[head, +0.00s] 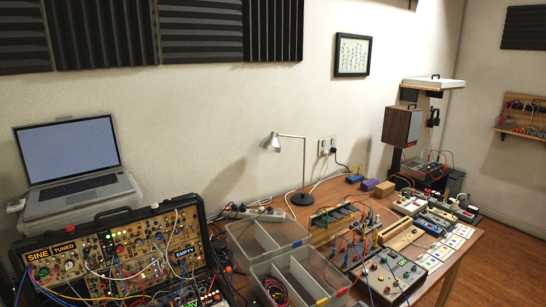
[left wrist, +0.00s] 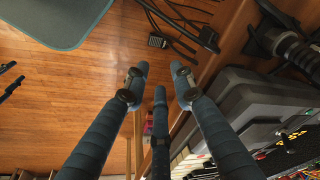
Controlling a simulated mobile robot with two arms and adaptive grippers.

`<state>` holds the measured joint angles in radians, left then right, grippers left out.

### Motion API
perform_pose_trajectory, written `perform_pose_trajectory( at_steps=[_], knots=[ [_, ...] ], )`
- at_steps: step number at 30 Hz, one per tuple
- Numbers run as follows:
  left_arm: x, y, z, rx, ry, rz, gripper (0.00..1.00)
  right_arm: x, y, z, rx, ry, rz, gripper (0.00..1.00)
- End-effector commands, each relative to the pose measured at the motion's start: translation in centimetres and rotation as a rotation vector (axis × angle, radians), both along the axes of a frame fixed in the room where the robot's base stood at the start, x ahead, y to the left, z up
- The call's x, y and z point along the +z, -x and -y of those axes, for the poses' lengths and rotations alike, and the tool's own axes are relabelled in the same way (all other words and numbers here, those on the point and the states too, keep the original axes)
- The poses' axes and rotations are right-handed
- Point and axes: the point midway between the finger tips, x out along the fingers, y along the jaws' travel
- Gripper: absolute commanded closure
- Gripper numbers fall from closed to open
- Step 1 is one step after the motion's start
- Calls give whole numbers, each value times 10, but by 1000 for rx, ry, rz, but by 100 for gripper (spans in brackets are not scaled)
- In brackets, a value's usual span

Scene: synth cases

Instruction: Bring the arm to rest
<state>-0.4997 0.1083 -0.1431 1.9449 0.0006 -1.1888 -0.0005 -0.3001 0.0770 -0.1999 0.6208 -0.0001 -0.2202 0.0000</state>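My left gripper (left wrist: 160,76) shows in the left wrist view with three blue-grey fingers reaching in from the lower edge. The fingers stand apart with nothing between them, so it is open and empty. Wooden floor (left wrist: 95,70) shows behind it, and the fingers appear to touch nothing. The left arm and gripper are not in the head view. My right arm and gripper are in neither view.
In the head view, a synth case (head: 110,255) with patch cables stands below a laptop (head: 70,165). Clear bins (head: 262,232), a lamp (head: 303,170) and small devices crowd the table (head: 465,248). In the wrist view, a case (left wrist: 245,110) is close right; cables (left wrist: 180,30) hang above.

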Motion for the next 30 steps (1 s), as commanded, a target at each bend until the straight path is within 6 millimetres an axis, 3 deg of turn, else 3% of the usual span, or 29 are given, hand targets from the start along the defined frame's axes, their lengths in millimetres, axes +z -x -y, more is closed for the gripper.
perform_pose_trajectory(
  at_steps=[1, 5, 9, 12, 15, 18, 21, 30],
  knots=[
    [-36, 6, 0, -2, -3, -18, 75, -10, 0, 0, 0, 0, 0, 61],
    [-124, 29, -3, -7, -6, -51, 75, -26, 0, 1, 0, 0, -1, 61],
    [-216, 72, -10, -16, -10, -88, 75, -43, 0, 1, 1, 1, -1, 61],
    [-269, 111, -16, -21, -14, -112, 75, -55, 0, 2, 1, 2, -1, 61],
    [-306, 148, -23, -26, -16, -131, 75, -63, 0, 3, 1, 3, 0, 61],
    [-328, 178, -29, -30, -19, -145, 75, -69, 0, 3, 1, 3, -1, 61],
    [-338, 195, -32, -33, -21, -152, 75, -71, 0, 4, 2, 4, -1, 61],
    [-340, 204, -34, -34, -21, -154, 75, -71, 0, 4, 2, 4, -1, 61]
  ],
)
